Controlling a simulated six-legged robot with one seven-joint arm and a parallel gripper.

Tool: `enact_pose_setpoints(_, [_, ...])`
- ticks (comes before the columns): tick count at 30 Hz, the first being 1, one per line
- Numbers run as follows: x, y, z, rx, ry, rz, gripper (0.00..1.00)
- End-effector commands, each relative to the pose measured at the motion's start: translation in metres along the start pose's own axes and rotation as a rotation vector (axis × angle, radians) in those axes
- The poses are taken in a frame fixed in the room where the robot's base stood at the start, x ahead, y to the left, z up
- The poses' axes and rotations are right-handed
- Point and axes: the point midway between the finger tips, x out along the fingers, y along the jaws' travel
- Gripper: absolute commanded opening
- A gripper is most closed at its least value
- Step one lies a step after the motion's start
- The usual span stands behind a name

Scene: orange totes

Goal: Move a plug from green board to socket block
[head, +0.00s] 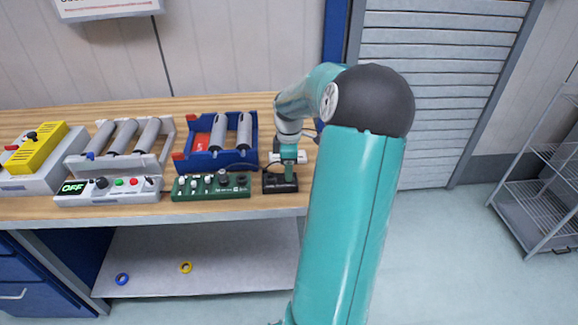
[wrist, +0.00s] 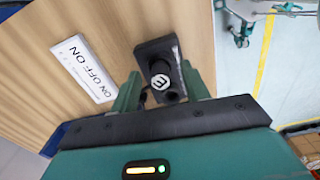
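The green board (head: 212,192) lies at the table's front edge in the head view, with several small white and dark plugs or knobs standing along it. The black socket block (head: 280,184) is just right of it. My gripper (head: 289,172) points down over the block. In the wrist view the block (wrist: 154,48) lies beyond the fingers, and a dark round plug (wrist: 162,74) with a white logo shows at it. My gripper (wrist: 160,80) has its fingers apart on either side of the plug, with a gap visible at left. Whether the plug is fully seated is hidden.
A white ON OFF ON plate (wrist: 84,68) lies beside the block. A blue holder (head: 217,160) with grey cylinders stands behind the board. A control box (head: 108,190) reading OFF, a grey roller tray (head: 120,160) and a yellow device (head: 36,150) stand to the left.

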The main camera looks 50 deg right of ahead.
Motion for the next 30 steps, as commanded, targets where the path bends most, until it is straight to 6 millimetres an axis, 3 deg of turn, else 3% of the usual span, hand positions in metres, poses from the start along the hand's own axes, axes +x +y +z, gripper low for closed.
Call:
enact_pose_setpoints(8, [-0.013,0.001,0.0,0.001,-0.001,0.004,0.46])
enact_pose_setpoints(21, [-0.104,0.001,0.0,-0.001,-0.001,0.005,0.46])
enact_pose_setpoints(25, [-0.125,0.0,0.0,0.001,0.0,0.002,0.46])
enact_pose_setpoints(30, [-0.137,0.0,0.0,0.0,0.0,0.0,0.46])
